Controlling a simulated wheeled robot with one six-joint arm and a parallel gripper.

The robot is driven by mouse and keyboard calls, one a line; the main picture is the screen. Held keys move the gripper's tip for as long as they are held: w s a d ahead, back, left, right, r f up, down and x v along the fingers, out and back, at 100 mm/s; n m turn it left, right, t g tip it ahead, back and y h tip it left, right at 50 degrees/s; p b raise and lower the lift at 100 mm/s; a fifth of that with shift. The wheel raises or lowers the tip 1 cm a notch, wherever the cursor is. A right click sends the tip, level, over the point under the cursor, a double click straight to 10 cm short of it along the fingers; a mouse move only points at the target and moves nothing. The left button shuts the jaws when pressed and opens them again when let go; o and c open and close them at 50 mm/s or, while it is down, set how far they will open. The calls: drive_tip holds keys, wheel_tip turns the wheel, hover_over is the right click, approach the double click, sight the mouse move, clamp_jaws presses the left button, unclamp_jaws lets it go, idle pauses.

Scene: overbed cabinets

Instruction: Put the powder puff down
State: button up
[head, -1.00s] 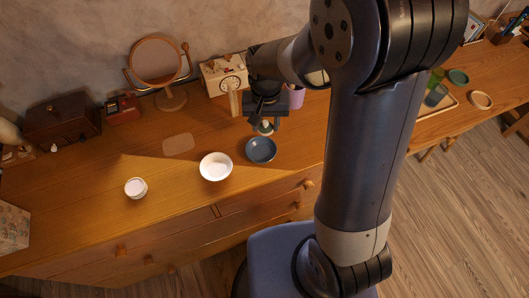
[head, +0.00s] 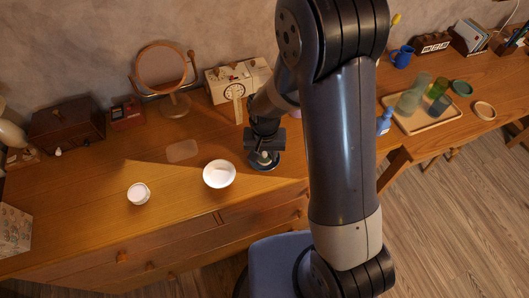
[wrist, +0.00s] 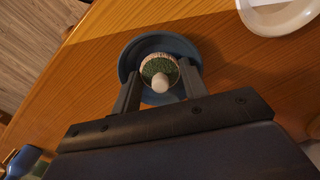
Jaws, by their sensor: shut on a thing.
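The powder puff (wrist: 158,68) is round with a pale fringe, a green top and a whitish knob. My gripper (wrist: 160,88) is shut on it, one finger on each side. In the wrist view the puff lies within the outline of the blue dish (wrist: 129,62). In the head view my gripper (head: 264,153) is low over the blue dish (head: 265,168) and hides much of it. I cannot tell whether the puff touches the dish.
A white bowl (head: 219,174) stands just left of the blue dish. A small white jar (head: 139,193) and a flat tan mat (head: 182,150) are further left. A clock box (head: 238,84) and a round mirror (head: 161,66) stand behind.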

sight(265, 153)
drive_tip(key=shift+s+f+b, duration=0.25)
drive_tip(key=shift+f+b, duration=0.45)
drive_tip(key=o, duration=0.6)
drive_tip(key=shift+s+d, duration=0.1)
drive_tip(key=shift+r+p, duration=0.5)
drive_tip(key=shift+p, duration=0.05)
drive_tip(key=shift+w+r, duration=0.25)
drive_tip(key=shift+r, duration=0.1)
wheel_tip(265, 153, up, 12)
drive_tip(key=shift+w+f, duration=0.1)
